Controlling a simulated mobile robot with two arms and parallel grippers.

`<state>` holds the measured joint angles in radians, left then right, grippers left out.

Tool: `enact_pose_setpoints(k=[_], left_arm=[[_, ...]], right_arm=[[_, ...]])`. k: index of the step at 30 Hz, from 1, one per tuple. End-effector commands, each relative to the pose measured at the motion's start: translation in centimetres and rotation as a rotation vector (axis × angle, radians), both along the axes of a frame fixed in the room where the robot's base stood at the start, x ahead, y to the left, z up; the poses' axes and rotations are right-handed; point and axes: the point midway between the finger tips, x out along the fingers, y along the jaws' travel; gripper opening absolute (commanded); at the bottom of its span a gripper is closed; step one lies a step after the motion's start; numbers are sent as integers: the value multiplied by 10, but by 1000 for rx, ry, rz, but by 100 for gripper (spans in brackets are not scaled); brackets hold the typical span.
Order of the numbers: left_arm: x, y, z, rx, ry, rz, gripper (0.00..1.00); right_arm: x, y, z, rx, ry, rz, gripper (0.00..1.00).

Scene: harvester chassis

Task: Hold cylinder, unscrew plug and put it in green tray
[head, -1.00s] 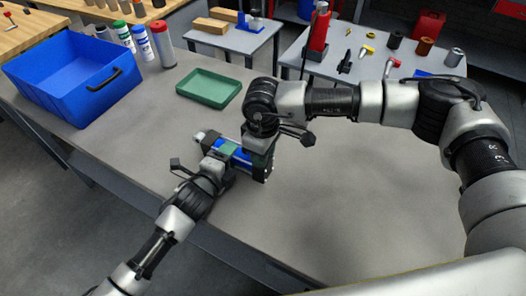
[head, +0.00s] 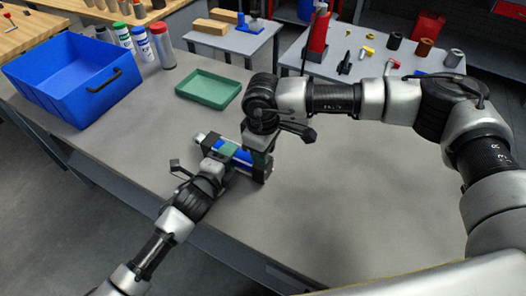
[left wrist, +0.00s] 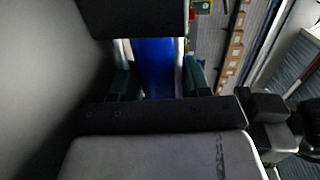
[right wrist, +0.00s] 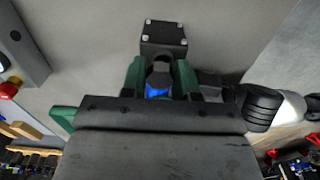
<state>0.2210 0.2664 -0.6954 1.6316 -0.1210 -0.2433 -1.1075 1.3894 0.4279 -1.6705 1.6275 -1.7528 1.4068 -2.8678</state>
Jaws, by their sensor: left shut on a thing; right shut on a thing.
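The cylinder (head: 240,157) has a blue body, black end blocks and a pale rod end, and lies on the grey table. My left gripper (head: 226,152) is shut across its blue body, which also shows between the green fingers in the left wrist view (left wrist: 157,68). My right gripper (head: 258,156) points down over the cylinder near its right end block. In the right wrist view its green fingers are shut on a small dark piece, apparently the plug (right wrist: 159,74). Whether the plug is still seated is unclear. The green tray (head: 208,88) is empty, behind the cylinder.
A blue bin (head: 75,75) stands at the back left of the table, with several bottles (head: 143,43) beside it. The table between the cylinder and the tray is clear, as is the right side. Other tables with parts stand behind.

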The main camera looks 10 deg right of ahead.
Motion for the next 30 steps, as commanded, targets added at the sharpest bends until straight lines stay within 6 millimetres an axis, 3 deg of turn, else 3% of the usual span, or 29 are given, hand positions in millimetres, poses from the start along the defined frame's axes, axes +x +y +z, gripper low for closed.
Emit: enact_pose_setpoints(k=[21,30], left_arm=[[-1,1,-3,5,5,1,0],[-1,1,-3,5,5,1,0]], right_arm=[[-2,1,13,0,4,2,1],[-1,1,45,1,1,2,1]])
